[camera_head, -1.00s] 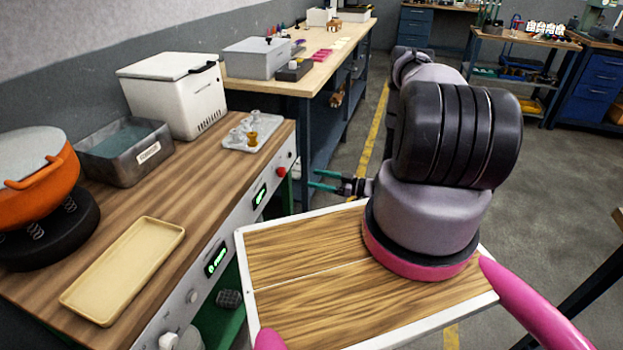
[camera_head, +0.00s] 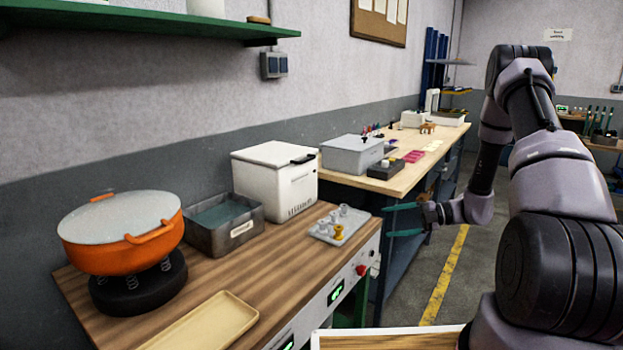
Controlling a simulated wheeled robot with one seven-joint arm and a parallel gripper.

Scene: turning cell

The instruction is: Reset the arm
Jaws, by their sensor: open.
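My gripper (camera_head: 404,221) shows right of the middle, its two green fingers spread apart with nothing between them. It is in the air beyond the front edge of the wooden bench (camera_head: 245,268), pointing left toward it. My arm rises on the right of the picture, bends at the top and comes down to the gripper. The fingers are close to the grey tray (camera_head: 330,236) with small metal and brass parts in the picture. I cannot tell the exact gap in depth.
On the bench are an orange pot (camera_head: 121,233), a metal basin (camera_head: 218,222), a white box (camera_head: 274,179) and a yellow tray (camera_head: 205,324). A red button (camera_head: 361,270) is on the bench front. Another workbench (camera_head: 408,172) stands behind. Open floor (camera_head: 450,290) lies to the right.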

